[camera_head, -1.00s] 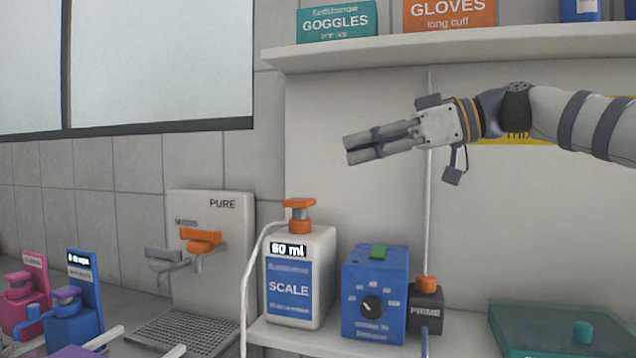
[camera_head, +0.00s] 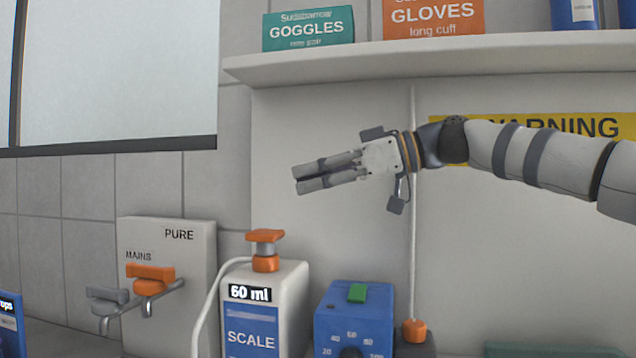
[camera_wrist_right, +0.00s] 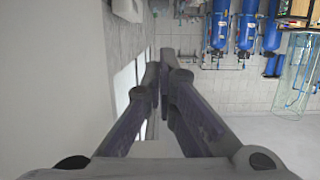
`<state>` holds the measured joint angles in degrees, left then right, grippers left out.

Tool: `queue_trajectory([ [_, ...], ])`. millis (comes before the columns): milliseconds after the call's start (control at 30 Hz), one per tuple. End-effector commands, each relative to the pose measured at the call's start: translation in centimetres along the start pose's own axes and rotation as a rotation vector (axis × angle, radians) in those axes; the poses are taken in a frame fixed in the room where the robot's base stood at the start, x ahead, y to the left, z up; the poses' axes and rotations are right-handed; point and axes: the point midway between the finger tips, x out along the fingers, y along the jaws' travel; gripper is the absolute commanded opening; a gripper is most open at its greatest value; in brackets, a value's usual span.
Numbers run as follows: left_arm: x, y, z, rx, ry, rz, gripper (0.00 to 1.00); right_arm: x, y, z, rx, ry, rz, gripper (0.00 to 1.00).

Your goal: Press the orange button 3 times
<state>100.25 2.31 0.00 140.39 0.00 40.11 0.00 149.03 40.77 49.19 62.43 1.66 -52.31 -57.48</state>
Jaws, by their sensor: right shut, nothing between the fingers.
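The orange button (camera_head: 414,330) sits on top of a small dark box (camera_head: 412,348) at the bottom of the head view, right of the blue dial box (camera_head: 354,312). The dark box is mostly cut off by the lower edge. My right gripper (camera_head: 298,180) hangs in the air above and left of the button, well apart from it. Its fingers are shut, empty, and point left. In the right wrist view the fingers (camera_wrist_right: 160,66) meet with nothing between them. My left gripper is not in view.
A white SCALE bottle (camera_head: 288,318) with an orange pump head (camera_head: 265,240) stands below the right gripper. A tap panel (camera_head: 199,254) has an orange lever (camera_head: 151,277). A shelf (camera_head: 420,65) with boxes runs above. A pale cord (camera_head: 412,240) hangs near the button.

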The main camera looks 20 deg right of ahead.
Motion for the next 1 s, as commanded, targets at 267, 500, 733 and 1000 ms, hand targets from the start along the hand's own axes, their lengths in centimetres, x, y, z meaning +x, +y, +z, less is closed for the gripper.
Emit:
queue_trajectory([
  [267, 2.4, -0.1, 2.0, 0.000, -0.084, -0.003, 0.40, 6.7, 0.4, 1.0, 0.009, -0.008, -0.004, 0.00],
  [500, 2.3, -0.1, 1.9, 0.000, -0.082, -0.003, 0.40, 6.6, 0.1, 3.5, 0.003, 0.000, 0.000, 0.00],
  [733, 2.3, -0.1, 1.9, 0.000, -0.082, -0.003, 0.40, 6.7, 0.0, 3.9, -0.001, 0.001, 0.001, 0.00],
  [1000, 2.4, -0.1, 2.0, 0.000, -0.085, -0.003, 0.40, 6.8, 0.1, 4.5, 0.002, 0.000, 0.001, 0.00],
])
